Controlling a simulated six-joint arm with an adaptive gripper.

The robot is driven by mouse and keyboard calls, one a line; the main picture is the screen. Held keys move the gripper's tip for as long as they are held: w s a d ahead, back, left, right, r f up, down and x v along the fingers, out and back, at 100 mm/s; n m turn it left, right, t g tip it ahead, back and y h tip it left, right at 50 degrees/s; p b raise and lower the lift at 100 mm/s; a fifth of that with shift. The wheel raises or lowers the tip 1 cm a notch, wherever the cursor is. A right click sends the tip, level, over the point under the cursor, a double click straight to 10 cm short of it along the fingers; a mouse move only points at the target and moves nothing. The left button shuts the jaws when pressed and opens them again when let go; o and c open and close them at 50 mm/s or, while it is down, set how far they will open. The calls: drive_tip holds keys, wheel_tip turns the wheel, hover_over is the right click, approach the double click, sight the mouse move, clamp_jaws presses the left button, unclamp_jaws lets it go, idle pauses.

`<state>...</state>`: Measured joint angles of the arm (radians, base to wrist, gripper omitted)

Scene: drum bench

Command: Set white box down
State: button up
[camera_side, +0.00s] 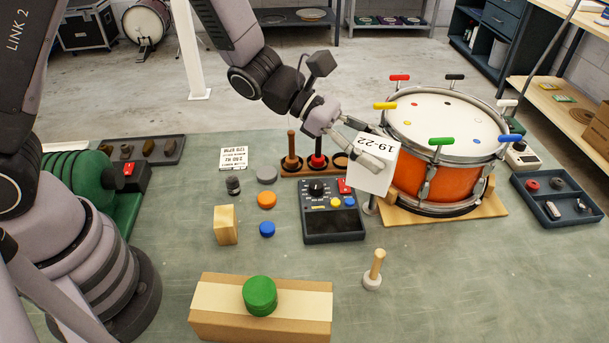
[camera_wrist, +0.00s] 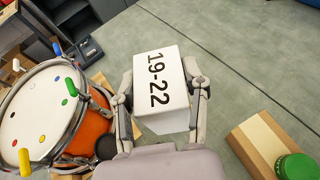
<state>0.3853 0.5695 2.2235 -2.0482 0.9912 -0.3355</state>
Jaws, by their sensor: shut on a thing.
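The white box (camera_side: 372,171) is marked "19-22". It is held up in the air in front of the orange drum's left side in the side view, and tilted. My gripper (camera_side: 362,150) is shut on it. In the wrist view the white box (camera_wrist: 160,85) sits between the two fingers of my gripper (camera_wrist: 160,95), with its printed face toward the camera. In the side view the box overlaps part of the drum and the right edge of the black control unit, and I cannot tell its exact height.
The orange drum (camera_side: 435,182) with coloured keys stands on a wooden base (camera_side: 480,211). The black control unit (camera_side: 331,223) is left of it. The front right of the green bench (camera_side: 480,285) is clear.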

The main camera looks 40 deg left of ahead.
drive_tip(key=s+a+f+m+g+y, duration=0.1)
drive_tip(key=s+f+m+g+y, duration=0.5)
drive_tip(key=m+g, duration=0.75)
drive_tip(key=w+a+f+m+y, duration=0.2)
drive_tip(key=a+m+y, duration=0.4)
drive_tip(key=m+y, duration=0.15)
drive_tip(key=w+a+f+m+y, duration=0.1)
drive_tip(key=a+f+m+y, duration=0.1)
drive_tip(key=a+m+y, duration=0.45)
drive_tip(key=w+a+r+m+t+y, duration=0.1)
drive_tip(key=w+a+m+t+y, duration=0.2)
drive_tip(key=w+m+t, duration=0.35)
drive_tip(key=w+a+r+m+t+y, duration=0.1)
drive_tip(key=w+a+m+t+y, duration=0.2)
drive_tip(key=w+m+t, duration=0.3)
drive_tip(key=w+r+m+t+h, duration=0.4)
drive_tip(key=w+r+m+t, duration=0.35)
drive_tip(key=w, duration=0.65)
drive_tip(key=f, duration=1.9)
drive_tip(key=shift+s+d+f, duration=0.1)
drive_tip(key=shift+d+f, duration=0.15)
drive_tip(key=shift+d, duration=0.15)
drive_tip(key=shift+f+y, duration=0.1)
drive_tip(key=shift+y, duration=0.2)
